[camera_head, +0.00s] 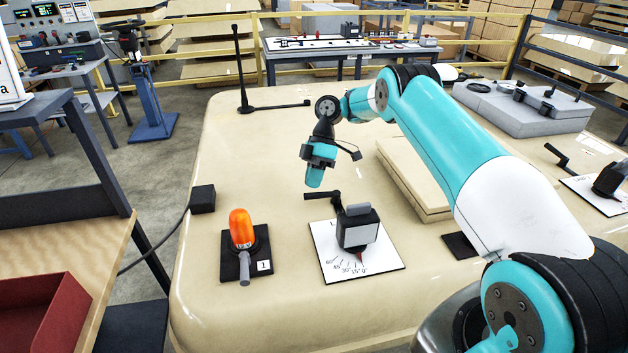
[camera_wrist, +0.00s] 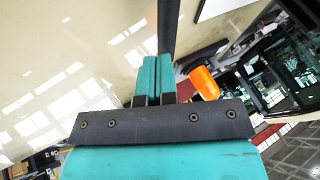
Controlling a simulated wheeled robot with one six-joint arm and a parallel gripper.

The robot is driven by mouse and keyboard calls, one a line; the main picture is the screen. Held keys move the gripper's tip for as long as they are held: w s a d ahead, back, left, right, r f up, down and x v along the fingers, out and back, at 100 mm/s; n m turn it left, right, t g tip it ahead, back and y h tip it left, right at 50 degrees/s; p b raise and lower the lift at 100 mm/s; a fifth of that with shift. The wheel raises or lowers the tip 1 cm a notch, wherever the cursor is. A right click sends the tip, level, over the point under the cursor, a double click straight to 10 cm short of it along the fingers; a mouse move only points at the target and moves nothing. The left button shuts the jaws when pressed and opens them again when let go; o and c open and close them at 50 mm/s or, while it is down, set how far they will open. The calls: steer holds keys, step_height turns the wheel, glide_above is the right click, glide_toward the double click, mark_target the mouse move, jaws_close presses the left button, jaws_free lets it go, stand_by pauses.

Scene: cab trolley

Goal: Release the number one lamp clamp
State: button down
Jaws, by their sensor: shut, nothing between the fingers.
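The orange lamp (camera_head: 240,228) stands upright on a black base plate (camera_head: 262,255) with a white "1" label, at the front left of the beige roof panel (camera_head: 260,130). A grey clamp handle (camera_head: 244,272) sticks out at the lamp's front, toward me. The lamp also shows in the wrist view (camera_wrist: 204,82), right of the fingers; its clamp handle cannot be made out there. My gripper (camera_head: 315,181) is up and to the right of the lamp in the head view, apart from it. Its teal fingers (camera_wrist: 151,75) are together and empty.
Right of the lamp, a white angle-scale plate (camera_head: 380,262) carries a dark box with a black lever (camera_head: 325,195). A black cable box (camera_head: 203,198) sits at the left edge. A tall black antenna (camera_head: 240,70) rises behind. Bare panel lies between lamp and scale plate.

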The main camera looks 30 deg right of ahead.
step_height(320, 180, up, 19)
steer(key=p, duration=1.6)
steer(key=shift+p, duration=0.4)
steer(key=shift+d, duration=0.1)
